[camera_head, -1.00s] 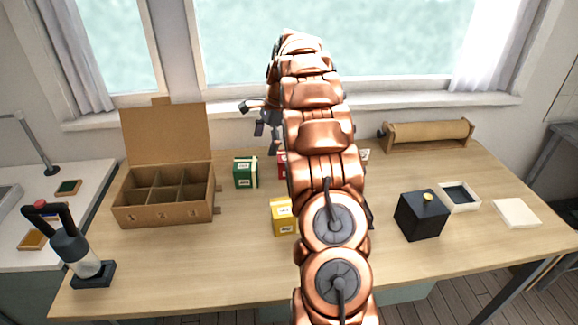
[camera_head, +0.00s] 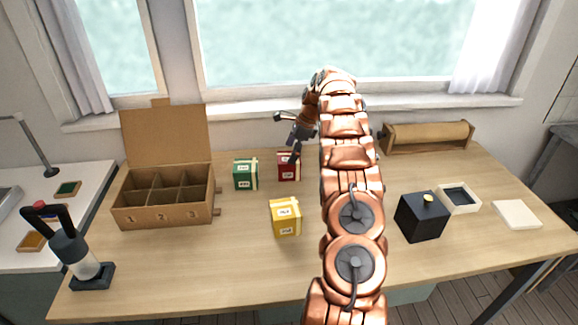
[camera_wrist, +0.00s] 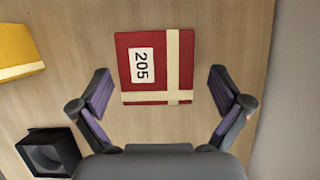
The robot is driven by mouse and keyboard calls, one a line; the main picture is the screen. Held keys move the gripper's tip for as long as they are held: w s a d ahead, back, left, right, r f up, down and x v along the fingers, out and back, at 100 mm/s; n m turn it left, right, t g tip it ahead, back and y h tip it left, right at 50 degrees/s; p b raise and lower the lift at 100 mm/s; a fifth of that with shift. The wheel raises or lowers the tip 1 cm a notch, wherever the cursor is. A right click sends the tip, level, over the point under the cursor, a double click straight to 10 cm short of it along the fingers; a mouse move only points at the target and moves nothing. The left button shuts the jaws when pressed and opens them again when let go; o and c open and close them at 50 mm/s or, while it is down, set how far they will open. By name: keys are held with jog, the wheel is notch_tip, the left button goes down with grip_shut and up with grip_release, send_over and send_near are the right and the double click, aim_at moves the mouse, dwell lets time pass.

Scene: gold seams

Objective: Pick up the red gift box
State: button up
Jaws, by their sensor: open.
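The red gift box (camera_head: 288,168) stands on the wooden table, just right of the green gift box. In the wrist view the red gift box (camera_wrist: 155,66) has a cream ribbon and a white label reading 205. My gripper (camera_wrist: 160,88) is open, with its two dark fingers apart on the left and right of the box in the picture. The box lies between and slightly beyond the fingertips, and nothing is held. In the head view my gripper (camera_head: 295,143) hangs above the red box and partly covers its top. I cannot tell the exact height between them.
A green gift box (camera_head: 246,174) and a yellow gift box (camera_head: 286,217) stand nearby. A cardboard box with compartments (camera_head: 165,216) is at the left. A black box (camera_head: 421,216), white tray (camera_head: 474,204) and paper roll holder (camera_head: 428,150) are at the right. The front table area is clear.

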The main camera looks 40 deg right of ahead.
aim_at(286, 164)
jog(key=shift+a+f+p, duration=0.15)
jog(key=shift+f+p, duration=0.1)
jog(key=shift+f, duration=0.3)
jog(key=shift+a+f+p, duration=0.15)
jog(key=shift+f+p, duration=0.05)
jog(key=shift+f, duration=0.3)
jog(key=shift+p+x, duration=0.35)
jog(key=shift+x, duration=1.25)
jog(key=shift+s, duration=0.1)
jog(key=c, duration=1.2)
jog(key=shift+r, duration=0.1)
